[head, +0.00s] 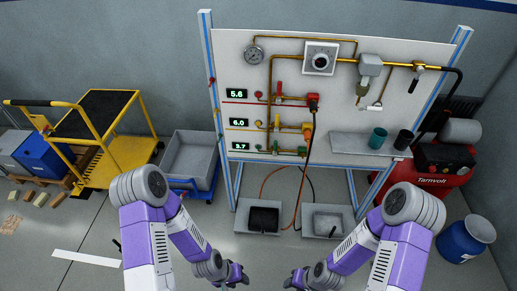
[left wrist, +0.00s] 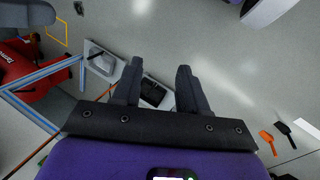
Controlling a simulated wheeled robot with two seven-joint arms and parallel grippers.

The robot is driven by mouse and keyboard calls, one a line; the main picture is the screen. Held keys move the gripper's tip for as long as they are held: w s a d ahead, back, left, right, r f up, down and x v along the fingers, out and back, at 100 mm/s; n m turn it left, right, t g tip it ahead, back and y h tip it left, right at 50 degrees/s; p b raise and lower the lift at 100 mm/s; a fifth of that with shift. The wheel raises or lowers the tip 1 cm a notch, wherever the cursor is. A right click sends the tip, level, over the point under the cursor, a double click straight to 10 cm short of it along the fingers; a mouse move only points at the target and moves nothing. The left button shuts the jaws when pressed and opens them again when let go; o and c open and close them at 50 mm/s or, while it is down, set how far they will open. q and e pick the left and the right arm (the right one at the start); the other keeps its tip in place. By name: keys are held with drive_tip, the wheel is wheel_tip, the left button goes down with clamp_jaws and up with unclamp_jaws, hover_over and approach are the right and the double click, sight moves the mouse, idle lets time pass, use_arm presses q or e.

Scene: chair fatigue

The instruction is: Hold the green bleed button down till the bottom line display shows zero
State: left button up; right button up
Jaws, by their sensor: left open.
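The bottom line display (head: 240,146) on the upright panel shows a lit number ending in .7; its first digit is hard to read. A small green button (head: 259,147) sits just right of it on the bottom line. A green fitting (head: 302,151) sits further right on that line. My left gripper (head: 240,277) is low in front of the panel, well apart from the button. In the left wrist view its fingers (left wrist: 160,65) are spread with nothing between them. My right gripper (head: 291,281) is also low; its jaws are too small to judge.
Displays (head: 237,93) reading 5.6 and 6.0 sit above. A grey shelf (head: 350,146) holds a teal cup (head: 377,138) and a dark cup (head: 403,139). A red compressor (head: 440,170) stands right, a yellow cart (head: 105,150) left.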

use_arm(q)
clamp_jaws()
idle(1.7)
